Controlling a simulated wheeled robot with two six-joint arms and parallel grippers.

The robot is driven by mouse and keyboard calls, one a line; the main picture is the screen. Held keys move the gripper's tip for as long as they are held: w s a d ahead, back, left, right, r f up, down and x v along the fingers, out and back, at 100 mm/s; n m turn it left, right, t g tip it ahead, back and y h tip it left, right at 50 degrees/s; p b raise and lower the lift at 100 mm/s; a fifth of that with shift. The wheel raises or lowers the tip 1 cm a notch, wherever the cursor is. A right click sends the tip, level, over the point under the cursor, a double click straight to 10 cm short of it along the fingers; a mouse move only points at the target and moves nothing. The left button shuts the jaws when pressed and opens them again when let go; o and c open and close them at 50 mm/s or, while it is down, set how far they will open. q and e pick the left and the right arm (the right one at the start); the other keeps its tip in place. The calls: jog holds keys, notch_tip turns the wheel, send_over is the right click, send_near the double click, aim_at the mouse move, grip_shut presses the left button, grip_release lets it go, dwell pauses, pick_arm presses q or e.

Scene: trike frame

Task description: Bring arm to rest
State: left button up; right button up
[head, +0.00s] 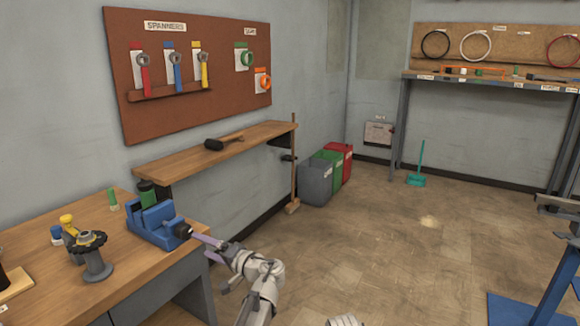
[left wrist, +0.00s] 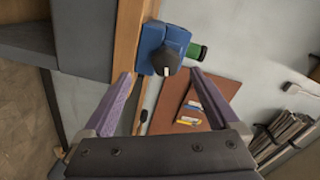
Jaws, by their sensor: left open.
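My left gripper (head: 207,248) reaches in from the bottom, just off the front edge of the wooden workbench (head: 40,262). Its two purple fingers are apart with nothing between them; they also show spread in the left wrist view (left wrist: 161,80). The blue vise (head: 152,226) sits at the bench corner, close beyond the fingertips. In the left wrist view the vise (left wrist: 158,40) lies past the fingers, and I see no contact.
A grey and yellow stand (head: 94,262) and a green-capped item (head: 113,199) are on the bench. A shelf with a mallet (head: 222,143) runs along the wall. Grey, green and red bins (head: 316,182) stand behind. The middle floor (head: 370,245) is clear.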

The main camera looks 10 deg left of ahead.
pick_arm(q)
jog(key=s+d+f+m+g+h, duration=0.1)
jog(key=s+d+f+g+h, duration=0.1)
jog(key=s+d+f+h, duration=0.35)
jog(key=s+d+f+g+h, duration=0.1)
jog(key=s+d+f+h, duration=0.2)
jog(key=s+d+f, duration=0.55)
jog(key=s+d+f+m+g+h, duration=0.1)
jog(key=s+d+f+g+h, duration=0.2)
jog(key=d, duration=0.4)
jog(key=s+d+f+m+g+h, duration=0.1)
jog(key=s+d+f+h, duration=0.3)
jog(key=s+d, duration=0.2)
notch_tip(320, 180, up, 18)
jog(key=p, duration=1.8)
jog(key=shift+w+d+r, duration=0.15)
jog(key=shift+d+r, duration=0.05)
jog(key=shift+d, duration=0.05)
